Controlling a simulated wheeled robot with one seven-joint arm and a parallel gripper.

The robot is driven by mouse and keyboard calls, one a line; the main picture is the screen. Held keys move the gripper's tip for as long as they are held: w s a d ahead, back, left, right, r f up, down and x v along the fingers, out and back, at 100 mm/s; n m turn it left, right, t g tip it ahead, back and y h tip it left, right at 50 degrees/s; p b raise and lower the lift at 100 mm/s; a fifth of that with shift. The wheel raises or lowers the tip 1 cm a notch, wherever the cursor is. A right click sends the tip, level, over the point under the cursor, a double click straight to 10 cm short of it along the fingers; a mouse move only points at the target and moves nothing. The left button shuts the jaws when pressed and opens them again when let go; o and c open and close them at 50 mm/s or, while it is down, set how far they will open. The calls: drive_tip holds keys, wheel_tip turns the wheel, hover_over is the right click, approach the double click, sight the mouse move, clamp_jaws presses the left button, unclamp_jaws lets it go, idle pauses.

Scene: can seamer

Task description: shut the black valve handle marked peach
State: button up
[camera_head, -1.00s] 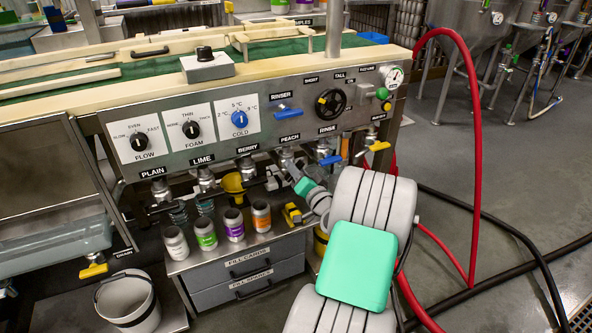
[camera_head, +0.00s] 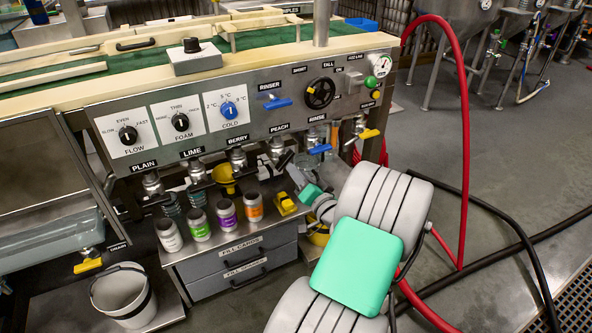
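The PEACH label (camera_head: 279,127) is on the steel front panel, right of the BERRY label. Under it hangs a metal valve (camera_head: 277,148) with a dark handle (camera_head: 285,160) slanting at its lower end. The handle is small and partly crowded by my arm, so its exact position is hard to tell. My gripper (camera_head: 296,178) is just below and right of this valve, with a teal pad behind it. A gap seems to show between gripper and handle, but contact cannot be ruled out. The fingers are too small and hidden to show whether they are open.
Valves marked PLAIN, LIME and BERRY stand to the left. A blue RINSE handle (camera_head: 320,149) and a yellow handle (camera_head: 370,133) are close on the right. Several cans, including an orange-labelled can (camera_head: 254,208), and a yellow object (camera_head: 284,204) stand on the steel shelf below.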

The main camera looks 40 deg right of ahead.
sight(286, 157)
drive_tip(key=p+x, duration=0.2)
drive_tip(key=x, duration=0.6)
drive_tip(key=shift+f+p, duration=0.2)
drive_tip(key=shift+p, duration=0.1)
drive_tip(key=shift+c, duration=0.3)
drive_tip(key=shift+a, duration=0.1)
clamp_jaws()
